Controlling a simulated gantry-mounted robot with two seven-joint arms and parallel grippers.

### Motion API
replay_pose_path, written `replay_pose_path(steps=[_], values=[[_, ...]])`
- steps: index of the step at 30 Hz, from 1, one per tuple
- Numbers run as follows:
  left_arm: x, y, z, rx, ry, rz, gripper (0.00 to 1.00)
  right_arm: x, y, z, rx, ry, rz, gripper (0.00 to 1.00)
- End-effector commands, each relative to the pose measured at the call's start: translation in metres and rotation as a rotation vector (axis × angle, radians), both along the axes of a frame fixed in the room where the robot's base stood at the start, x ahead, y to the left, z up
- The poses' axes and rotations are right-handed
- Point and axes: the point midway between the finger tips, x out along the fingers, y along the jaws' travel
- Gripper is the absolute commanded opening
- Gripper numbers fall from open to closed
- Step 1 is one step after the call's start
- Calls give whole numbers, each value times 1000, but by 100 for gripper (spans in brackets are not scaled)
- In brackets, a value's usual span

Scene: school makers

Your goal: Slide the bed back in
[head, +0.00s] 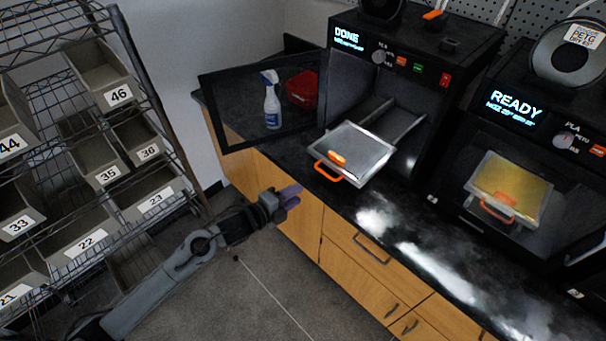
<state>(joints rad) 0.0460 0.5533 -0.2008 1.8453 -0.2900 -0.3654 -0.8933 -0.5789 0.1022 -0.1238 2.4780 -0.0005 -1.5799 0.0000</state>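The print bed (352,147) is a grey plate with an orange handle (341,174) at its front edge and a small orange piece (337,158) on top. It sticks out of the left printer (372,80), whose display reads DONE. The printer's glass door (262,103) is swung open to the left. My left gripper (292,196) is in front of the wooden cabinet, below and left of the bed, apart from the handle. Its purple fingers look parted, with nothing seen between them. My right gripper is not in view.
The right printer (540,135) reads READY and holds a bed with an orange handle. A spray bottle (271,103) and a red bin (302,90) show through the open door. A wire rack with numbered grey bins (95,160) stands at left. The floor between is clear.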

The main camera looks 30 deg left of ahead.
Motion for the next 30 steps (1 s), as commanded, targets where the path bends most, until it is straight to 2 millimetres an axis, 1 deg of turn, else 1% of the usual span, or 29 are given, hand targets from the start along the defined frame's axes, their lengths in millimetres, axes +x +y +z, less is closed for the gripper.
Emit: replay_pose_path(steps=[1, 3, 7, 13, 17, 27, 30], values=[[6, 2, -11, 9, -18, -2, 36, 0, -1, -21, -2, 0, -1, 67], [13, 6, -10, 19, -40, -1, 36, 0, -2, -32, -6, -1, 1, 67], [22, 9, -7, 30, -71, 1, 36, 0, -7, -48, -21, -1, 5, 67], [32, 9, -3, 31, -91, 3, 36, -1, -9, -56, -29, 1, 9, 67], [45, 5, -5, 29, -93, 4, 36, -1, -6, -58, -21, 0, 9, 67], [94, -13, -17, 29, -93, 2, 36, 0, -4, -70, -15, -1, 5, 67], [107, -18, -20, 29, -91, 2, 36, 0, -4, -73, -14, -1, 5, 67]])
